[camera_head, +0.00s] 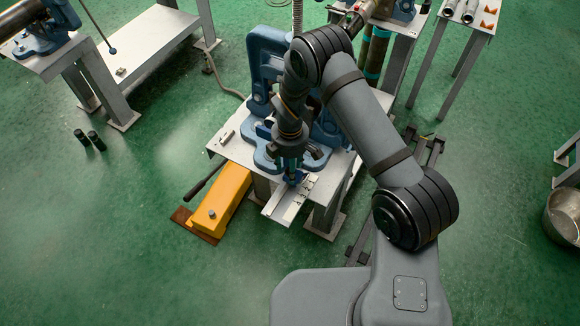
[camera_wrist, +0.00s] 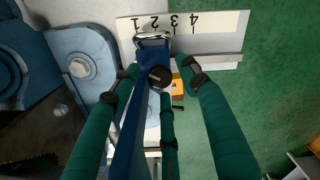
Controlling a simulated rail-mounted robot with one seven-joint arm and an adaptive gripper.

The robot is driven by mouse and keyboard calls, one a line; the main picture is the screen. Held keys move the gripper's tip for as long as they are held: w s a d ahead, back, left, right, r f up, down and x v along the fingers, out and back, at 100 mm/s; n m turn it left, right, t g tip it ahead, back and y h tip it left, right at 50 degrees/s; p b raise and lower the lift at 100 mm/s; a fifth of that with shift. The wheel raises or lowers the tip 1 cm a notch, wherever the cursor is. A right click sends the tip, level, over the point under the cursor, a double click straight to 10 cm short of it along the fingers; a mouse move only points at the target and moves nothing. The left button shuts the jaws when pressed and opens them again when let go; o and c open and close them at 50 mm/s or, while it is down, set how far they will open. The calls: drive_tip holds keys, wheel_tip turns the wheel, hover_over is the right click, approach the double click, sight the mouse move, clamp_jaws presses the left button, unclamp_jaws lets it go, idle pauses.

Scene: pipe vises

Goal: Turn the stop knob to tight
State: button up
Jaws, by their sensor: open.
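The stop knob, a small dark round knob (camera_wrist: 160,76), sits on a blue arm (camera_wrist: 146,100) in the wrist view. A metal loop at the arm's end lies beside a white scale plate (camera_wrist: 190,24) with several numbers. My gripper (camera_wrist: 160,72) is open, its green fingers spread on different sides of the blue arm and knob. I cannot tell whether any finger touches the knob. In the head view my gripper (camera_head: 291,166) points down over the front of the blue vise (camera_head: 266,70), and the knob is hidden there. The scale plate (camera_head: 285,204) shows just in front.
The vise stands on a grey table (camera_head: 232,148). A yellow foot pedal-like unit (camera_head: 220,200) is on the floor to its left. Other work tables stand at the back left (camera_head: 105,75) and back right (camera_head: 470,22). A metal bucket (camera_head: 562,215) is at the far right.

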drive_tip(key=shift+c, duration=0.8)
clamp_jaws()
drive_tip(key=m+b, duration=0.2)
drive_tip(key=shift+w+f+b, duration=0.1)
drive_tip(key=shift+f+b, duration=0.2)
drive_tip(key=shift+r+m+b, duration=0.15)
drive_tip(key=shift+m+b, duration=0.6)
drive_tip(key=shift+m, duration=0.35)
drive_tip(key=shift+r+m, duration=0.15)
drive_tip(key=shift+m, duration=0.15)
drive_tip(key=shift+o, duration=0.5)
unclamp_jaws()
drive_tip(key=shift+o, duration=0.3)
